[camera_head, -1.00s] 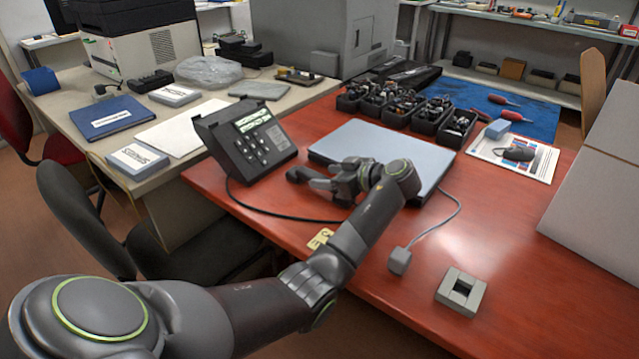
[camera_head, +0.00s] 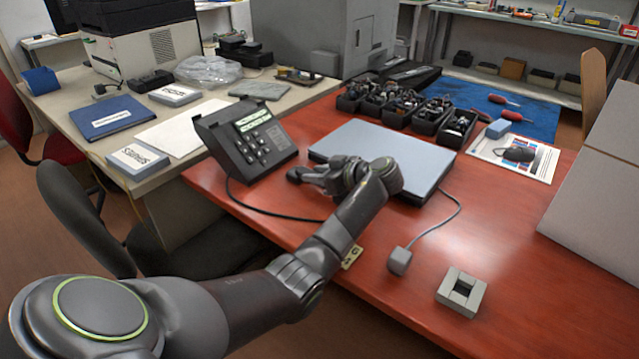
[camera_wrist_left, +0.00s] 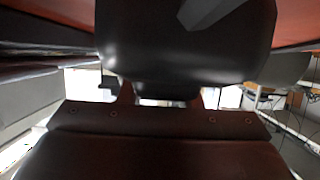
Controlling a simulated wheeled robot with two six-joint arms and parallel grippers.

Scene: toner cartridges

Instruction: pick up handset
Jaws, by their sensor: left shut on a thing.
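The dark desk telephone base (camera_head: 243,141) stands at the left of the red table, its keys and display tilted up. My left gripper (camera_head: 318,178) is at the front left corner of the grey-blue flat slab, to the right of the base. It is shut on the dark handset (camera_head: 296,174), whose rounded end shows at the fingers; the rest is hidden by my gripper. A black cord (camera_head: 265,212) runs from the base toward my arm. In the left wrist view, large dark shapes fill the middle, too close to tell apart. My right gripper is not seen.
The grey-blue slab (camera_head: 395,150) lies behind my wrist. Black bins (camera_head: 433,114) of small parts stand beyond it. A small grey plug (camera_head: 399,261) on a cord and a square grey block (camera_head: 461,292) lie at the front right. Pale boxes (camera_head: 598,205) stand at the right.

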